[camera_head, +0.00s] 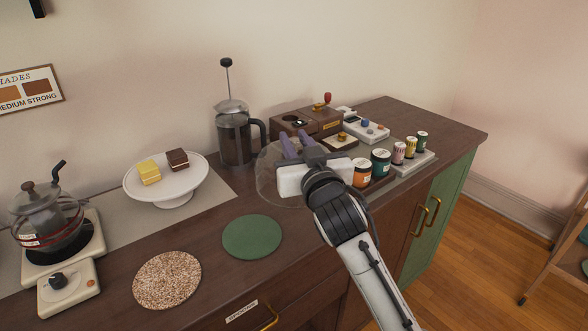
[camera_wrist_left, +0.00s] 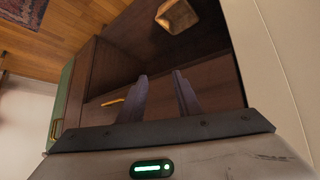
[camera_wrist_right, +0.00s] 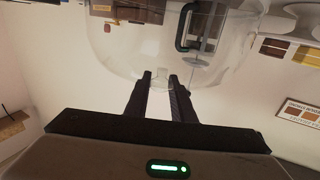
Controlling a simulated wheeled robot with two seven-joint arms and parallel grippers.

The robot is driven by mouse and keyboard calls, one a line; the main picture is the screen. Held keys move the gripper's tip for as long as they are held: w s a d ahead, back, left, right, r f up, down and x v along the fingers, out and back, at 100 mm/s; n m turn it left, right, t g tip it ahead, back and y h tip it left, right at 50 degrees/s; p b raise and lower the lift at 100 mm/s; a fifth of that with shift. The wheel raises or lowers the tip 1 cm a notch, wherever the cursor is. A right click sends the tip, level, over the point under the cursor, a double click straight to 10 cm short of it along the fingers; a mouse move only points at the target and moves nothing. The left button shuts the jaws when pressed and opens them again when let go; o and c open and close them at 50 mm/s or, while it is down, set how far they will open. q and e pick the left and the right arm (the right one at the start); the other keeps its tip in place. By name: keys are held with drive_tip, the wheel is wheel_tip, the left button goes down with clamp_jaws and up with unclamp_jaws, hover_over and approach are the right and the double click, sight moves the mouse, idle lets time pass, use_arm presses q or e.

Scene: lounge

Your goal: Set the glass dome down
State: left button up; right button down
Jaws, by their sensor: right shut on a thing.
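The clear glass dome (camera_head: 266,182) shows in the head view, right of the green round mat (camera_head: 252,237) and in front of the French press (camera_head: 236,135). My right gripper (camera_head: 297,146) is shut on its knob. In the right wrist view, the knob (camera_wrist_right: 162,76) sits between the fingertips and the dome (camera_wrist_right: 120,52) spreads beyond them. I cannot tell whether its rim touches the counter. The white cake stand (camera_head: 192,188) holds a yellow and a brown cake slice, uncovered. My left gripper (camera_wrist_left: 160,76) shows only in the left wrist view, its fingers apart and empty.
A speckled round mat (camera_head: 167,279) lies left of the green mat. A glass kettle (camera_head: 48,222) on a white burner stands at far left. Several lidded jars (camera_head: 381,161) and a wooden box (camera_head: 306,124) stand right of and behind the dome.

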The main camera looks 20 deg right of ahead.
drive_tip(key=shift+f+b, duration=0.45)
drive_tip(key=shift+f, duration=2.2)
drive_tip(key=c, duration=1.5)
unclamp_jaws()
drive_tip(key=shift+r, duration=0.2)
drive_tip(key=s, duration=1.2)
drive_tip(key=shift+a, duration=0.25)
